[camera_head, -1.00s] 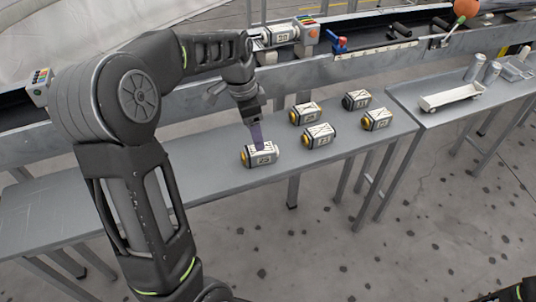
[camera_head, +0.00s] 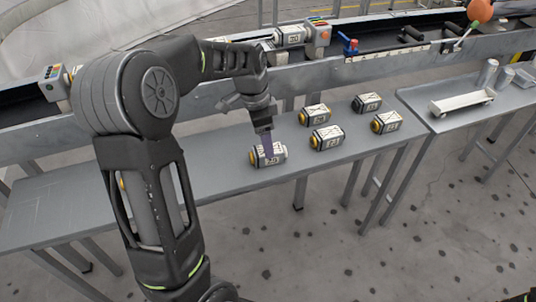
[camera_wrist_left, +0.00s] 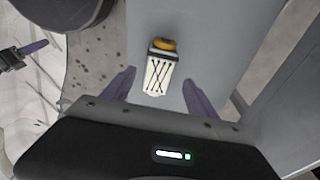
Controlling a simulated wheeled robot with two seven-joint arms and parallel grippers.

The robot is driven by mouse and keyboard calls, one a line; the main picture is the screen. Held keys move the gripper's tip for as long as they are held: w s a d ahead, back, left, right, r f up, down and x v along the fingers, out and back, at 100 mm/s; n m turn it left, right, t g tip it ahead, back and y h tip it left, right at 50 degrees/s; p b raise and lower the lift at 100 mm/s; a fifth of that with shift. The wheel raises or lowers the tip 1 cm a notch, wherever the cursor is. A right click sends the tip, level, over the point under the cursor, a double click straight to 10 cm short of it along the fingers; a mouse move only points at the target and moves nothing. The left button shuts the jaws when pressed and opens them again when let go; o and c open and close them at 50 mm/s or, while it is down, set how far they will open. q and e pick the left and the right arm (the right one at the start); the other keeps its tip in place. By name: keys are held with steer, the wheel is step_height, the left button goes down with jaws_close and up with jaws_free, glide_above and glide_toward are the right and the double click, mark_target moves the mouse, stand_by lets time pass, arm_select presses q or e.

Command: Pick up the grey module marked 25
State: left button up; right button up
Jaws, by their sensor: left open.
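A grey module (camera_head: 277,154) with a yellow end cap lies on the grey table under my left gripper (camera_head: 267,146); its number is small, and I cannot tell for sure that it reads 25. In the left wrist view the module (camera_wrist_left: 158,76) shows a black-lined white face and lies between the lines of the two purple fingers of my open left gripper (camera_wrist_left: 160,92), beyond the tips. No contact shows. My right gripper (camera_wrist_left: 35,47) shows partly at the left edge of the wrist view; its opening cannot be judged.
Several similar modules, among them one nearby (camera_head: 326,138) and one at the right (camera_head: 386,122), lie right of the gripper. A white tray (camera_head: 462,103) stands on the second table. A conveyor (camera_head: 375,70) runs behind. The table's left part is clear.

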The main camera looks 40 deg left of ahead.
arm_select(q)
steer(key=f, duration=0.4)
steer(key=shift+w+d+f, duration=0.25)
steer(key=shift+d+f, duration=0.1)
steer(key=shift+f, duration=0.05)
jaws_close()
stand_by(0.8)
